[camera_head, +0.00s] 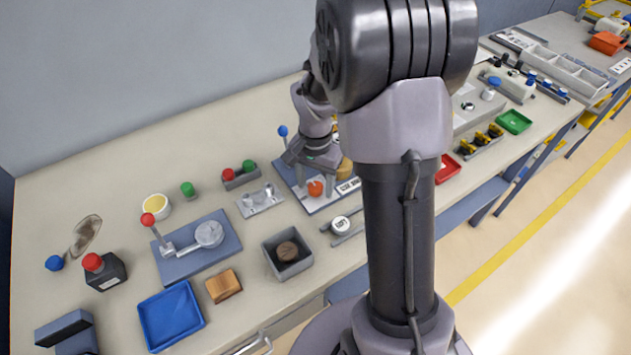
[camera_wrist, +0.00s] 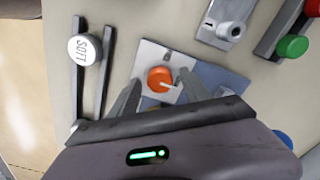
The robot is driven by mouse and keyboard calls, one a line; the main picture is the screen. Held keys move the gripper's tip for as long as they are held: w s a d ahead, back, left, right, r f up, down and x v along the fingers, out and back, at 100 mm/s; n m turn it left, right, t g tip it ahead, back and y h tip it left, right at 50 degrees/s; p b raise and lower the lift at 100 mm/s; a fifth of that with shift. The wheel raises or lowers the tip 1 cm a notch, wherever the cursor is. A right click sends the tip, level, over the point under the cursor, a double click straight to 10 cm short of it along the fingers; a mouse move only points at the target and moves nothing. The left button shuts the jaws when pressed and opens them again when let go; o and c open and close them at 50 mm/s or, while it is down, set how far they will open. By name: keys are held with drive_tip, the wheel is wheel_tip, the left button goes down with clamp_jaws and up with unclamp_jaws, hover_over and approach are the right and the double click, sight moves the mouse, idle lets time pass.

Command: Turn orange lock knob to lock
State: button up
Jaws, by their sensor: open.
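The orange lock knob (camera_wrist: 160,78) sits on a light plate of a blue-grey fixture (camera_wrist: 218,78) in the wrist view, with a pale pointer line on its top. In the head view the orange knob (camera_head: 315,188) shows at the front of the same fixture, below my gripper (camera_head: 314,180). In the wrist view my gripper (camera_wrist: 156,92) is open, its two fingers on either side of the knob and a little nearer the camera. I cannot tell whether the fingers touch the knob. My arm hides part of the fixture in the head view.
A white "SOFT" knob on a two-rail slide (camera_wrist: 82,48) stands beside the fixture. A metal block (camera_head: 261,200) lies to its left, and a lever with a blue ball (camera_head: 283,131) rises at the fixture's back left. A grey box (camera_head: 287,254) stands nearer the front edge.

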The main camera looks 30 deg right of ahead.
sight(315, 186)
wheel_tip(315, 186, up, 17)
drive_tip(key=p, duration=0.6)
drive_tip(key=shift+r+p, duration=0.2)
drive_tip(key=shift+p, duration=0.2)
drive_tip(key=shift+a, duration=0.1)
drive_tip(key=s+a+r+n+t+y+b, duration=0.1)
drive_tip(key=s+a+r+n+t+b, duration=0.1)
drive_tip(key=s+a, duration=0.6)
drive_tip(key=s+a+r+n+t+y+b, duration=0.1)
drive_tip(key=s+a+r+n+t+b, duration=0.1)
drive_tip(key=s+a, duration=0.6)
drive_tip(key=s+n+t, duration=0.1)
drive_tip(key=n, duration=0.1)
drive_tip(key=shift+r+n+t+b, duration=0.15)
drive_tip(key=shift+n+t+b, duration=0.15)
drive_tip(key=shift+t, duration=0.1)
drive_tip(key=shift+s, duration=0.1)
